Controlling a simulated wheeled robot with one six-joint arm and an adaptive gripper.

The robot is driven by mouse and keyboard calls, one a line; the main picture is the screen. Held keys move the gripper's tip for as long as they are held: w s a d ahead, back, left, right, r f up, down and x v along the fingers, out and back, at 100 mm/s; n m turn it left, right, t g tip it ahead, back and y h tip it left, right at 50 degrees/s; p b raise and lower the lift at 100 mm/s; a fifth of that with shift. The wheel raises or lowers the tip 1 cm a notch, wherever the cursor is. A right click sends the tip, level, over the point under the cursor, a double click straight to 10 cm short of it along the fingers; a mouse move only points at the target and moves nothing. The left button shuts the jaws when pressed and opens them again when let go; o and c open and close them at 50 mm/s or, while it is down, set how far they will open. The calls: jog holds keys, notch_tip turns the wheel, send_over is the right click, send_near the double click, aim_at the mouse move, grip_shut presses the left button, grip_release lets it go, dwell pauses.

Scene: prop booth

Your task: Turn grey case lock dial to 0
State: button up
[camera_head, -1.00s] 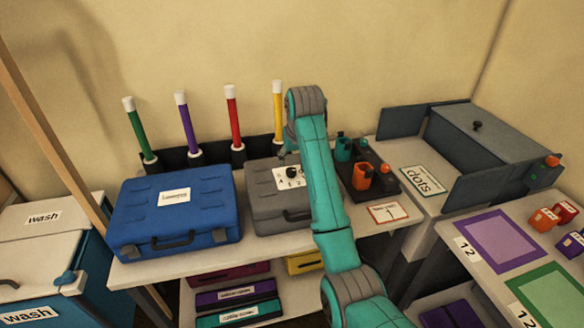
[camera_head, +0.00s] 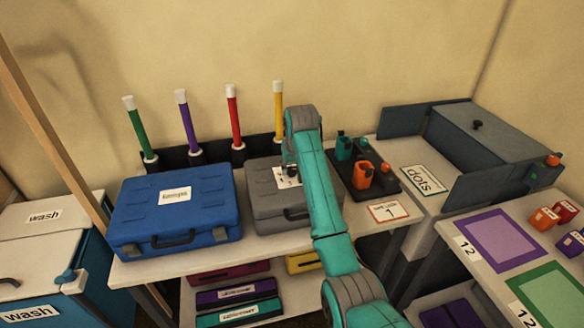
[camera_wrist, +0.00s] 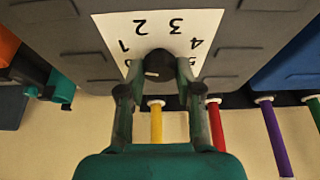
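The grey case (camera_head: 266,211) stands shut on the table in the middle of the head view. Its lid fills the top of the wrist view (camera_wrist: 60,35). A white number label (camera_wrist: 157,18) lies on the lid, with 1, 2, 3 and 4 readable and characters at both lower ends partly hidden by my fingers.
A blue case (camera_head: 205,222) stands close on the left. Upright coloured tubes (camera_head: 233,115) stand behind the cases. A dark tray (camera_head: 350,190) with orange and teal pieces is on the right, near a card marked 1 (camera_head: 388,211).

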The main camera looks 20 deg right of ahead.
grip_shut()
jog(key=shift+n, duration=0.3)
jog(key=n+y, duration=0.1)
jog(key=n, duration=0.1)
jog(key=shift+d+n, duration=0.15)
jog(key=shift+n, duration=0.25)
jog(key=n+y, duration=0.1)
jog(key=n, duration=0.1)
jog(key=n+g+y, duration=0.1)
jog(key=n, duration=0.2)
jog(key=shift+n+g, duration=0.3)
jog(key=shift+n, duration=0.1)
jog(key=o, duration=1)
grip_release()
